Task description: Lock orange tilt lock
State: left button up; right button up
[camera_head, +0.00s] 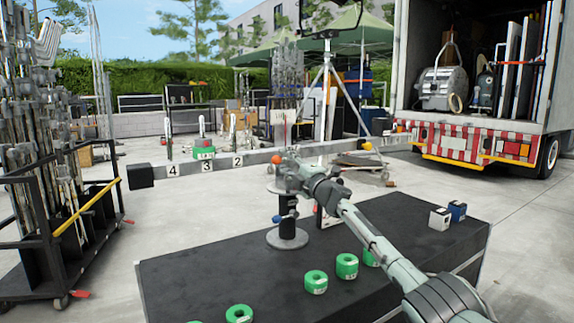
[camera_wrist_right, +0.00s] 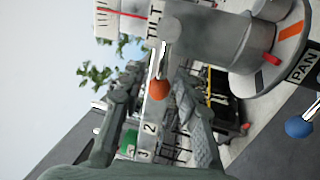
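The orange tilt lock is a round knob (camera_wrist_right: 158,90) on a short metal lever below the part marked TILT in the right wrist view. My right gripper (camera_wrist_right: 157,78) is open, its two fingers apart on either side of the orange knob; contact cannot be told. In the head view my right gripper (camera_head: 284,167) is at the top of the black head stand (camera_head: 286,232), partly covering it. My left gripper is not in view.
A long numbered beam (camera_head: 215,162) crosses behind my gripper. A cart of poles (camera_head: 60,220) is at left, an open truck (camera_head: 480,130) at back right.

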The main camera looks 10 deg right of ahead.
jog(key=shift+s+d, duration=0.25)
jog(key=shift+d, duration=0.15)
jog(key=v, duration=1.1)
jog(key=shift+s+a+f, duration=0.15)
jog(key=shift+s+a, duration=0.1)
jog(key=shift+a, duration=0.05)
jog(key=shift+a, duration=0.1)
